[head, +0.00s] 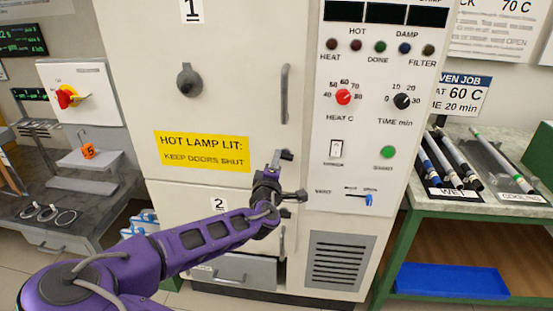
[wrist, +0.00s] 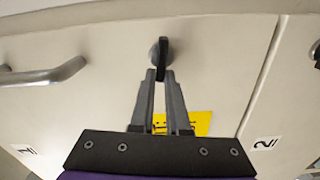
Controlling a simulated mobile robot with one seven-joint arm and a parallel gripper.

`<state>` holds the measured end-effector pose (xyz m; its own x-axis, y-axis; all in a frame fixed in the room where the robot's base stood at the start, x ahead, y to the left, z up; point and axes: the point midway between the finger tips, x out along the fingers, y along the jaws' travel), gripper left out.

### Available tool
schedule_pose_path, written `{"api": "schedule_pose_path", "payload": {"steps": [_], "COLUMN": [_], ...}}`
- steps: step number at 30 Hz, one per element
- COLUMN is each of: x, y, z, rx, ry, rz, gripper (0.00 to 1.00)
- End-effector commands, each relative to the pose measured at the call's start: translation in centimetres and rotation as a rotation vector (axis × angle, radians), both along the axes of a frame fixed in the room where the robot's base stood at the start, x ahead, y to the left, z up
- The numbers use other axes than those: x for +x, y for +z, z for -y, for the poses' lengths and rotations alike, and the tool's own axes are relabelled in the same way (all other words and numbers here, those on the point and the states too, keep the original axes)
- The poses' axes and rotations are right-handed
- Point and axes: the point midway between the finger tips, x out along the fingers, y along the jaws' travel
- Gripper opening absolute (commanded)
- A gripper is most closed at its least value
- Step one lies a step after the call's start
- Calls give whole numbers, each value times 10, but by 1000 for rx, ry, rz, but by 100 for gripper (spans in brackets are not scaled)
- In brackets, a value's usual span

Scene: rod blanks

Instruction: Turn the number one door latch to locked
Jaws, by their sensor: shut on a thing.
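The number one door (head: 225,60) is the upper cream door of the cabinet, under the "1" label, and looks shut. Its latch is a grey round boss with a dark lever (wrist: 163,58), below the door's bar handle. My gripper (head: 280,162) is at the latch, just right of the yellow sign. In the wrist view my gripper's (wrist: 160,78) two fingers are close together at the tips, shut on the lever's near end. The lever runs up and down in the wrist view, roughly sideways across the door. In the head view my gripper partly hides the latch.
The bar handle (head: 285,94) sticks out above my gripper. A round grey fitting (head: 189,81) is on the door's left. The control panel (head: 374,125) is to the right, and the number two door (head: 175,200) below. A green-framed bench (head: 480,207) stands at right.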

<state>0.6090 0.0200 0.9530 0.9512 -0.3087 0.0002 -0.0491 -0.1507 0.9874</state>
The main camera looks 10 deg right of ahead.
Motion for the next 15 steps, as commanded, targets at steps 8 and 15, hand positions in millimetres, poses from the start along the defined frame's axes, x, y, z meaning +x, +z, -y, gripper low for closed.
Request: {"api": "schedule_pose_path", "payload": {"steps": [8,15], "x": [0,0], "y": [-3,-4], "z": [1,0], "rx": [-123,-164], "ry": [-2,-2], "rz": [-40,-53], "gripper": [0,0]}}
